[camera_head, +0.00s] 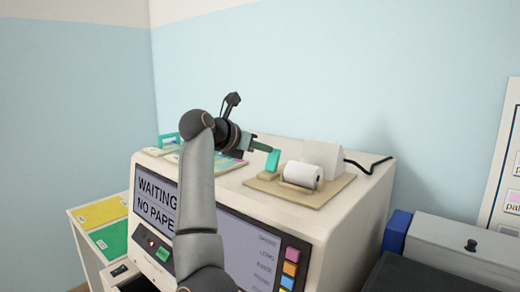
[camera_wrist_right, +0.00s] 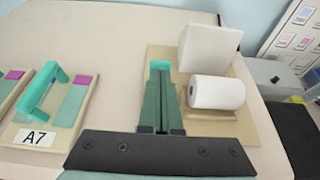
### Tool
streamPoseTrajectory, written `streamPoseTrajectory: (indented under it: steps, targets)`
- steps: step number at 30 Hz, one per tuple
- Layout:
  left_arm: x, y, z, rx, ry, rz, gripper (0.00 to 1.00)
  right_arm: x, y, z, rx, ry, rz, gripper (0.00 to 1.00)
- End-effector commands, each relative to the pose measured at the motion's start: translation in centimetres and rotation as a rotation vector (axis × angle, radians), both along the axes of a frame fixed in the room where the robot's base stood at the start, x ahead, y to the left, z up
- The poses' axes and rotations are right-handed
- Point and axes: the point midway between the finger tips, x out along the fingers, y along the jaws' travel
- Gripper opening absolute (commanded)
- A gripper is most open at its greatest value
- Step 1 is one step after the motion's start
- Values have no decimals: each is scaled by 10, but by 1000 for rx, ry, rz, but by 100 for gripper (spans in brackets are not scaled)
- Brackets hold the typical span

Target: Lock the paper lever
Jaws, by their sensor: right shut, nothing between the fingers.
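The teal paper lever (camera_head: 273,160) stands upright on a small beige block on top of the machine, left of the white paper roll (camera_head: 299,175). In the right wrist view the lever (camera_wrist_right: 160,65) shows at the far end of my fingers, and the roll (camera_wrist_right: 216,92) lies to their right. My right gripper (camera_head: 262,147) is shut and empty, its tips close to the lever's upper part; I cannot tell whether they touch. The fingers (camera_wrist_right: 159,90) hide much of the lever in the wrist view. My left gripper is not in view.
A beige board (camera_head: 325,191) carries the lever and roll, with a white upright piece (camera_head: 322,154) behind. The machine's screen (camera_head: 156,200) reads "WAITING NO PAPE", partly covered by my arm. A tray labelled A7 (camera_wrist_right: 38,137) with a teal handle stands left of the gripper.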

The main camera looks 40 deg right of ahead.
Motion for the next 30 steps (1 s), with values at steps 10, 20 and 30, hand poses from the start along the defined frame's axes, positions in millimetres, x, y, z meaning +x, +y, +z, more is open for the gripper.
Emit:
streamPoseTrajectory:
  steps: [10,20,30]
  targets:
    - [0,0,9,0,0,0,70,0,1,11,1,-1,1,0]
    - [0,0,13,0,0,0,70,0,1,16,1,0,1,0]
    - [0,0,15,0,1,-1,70,-1,3,20,0,-1,0,0]
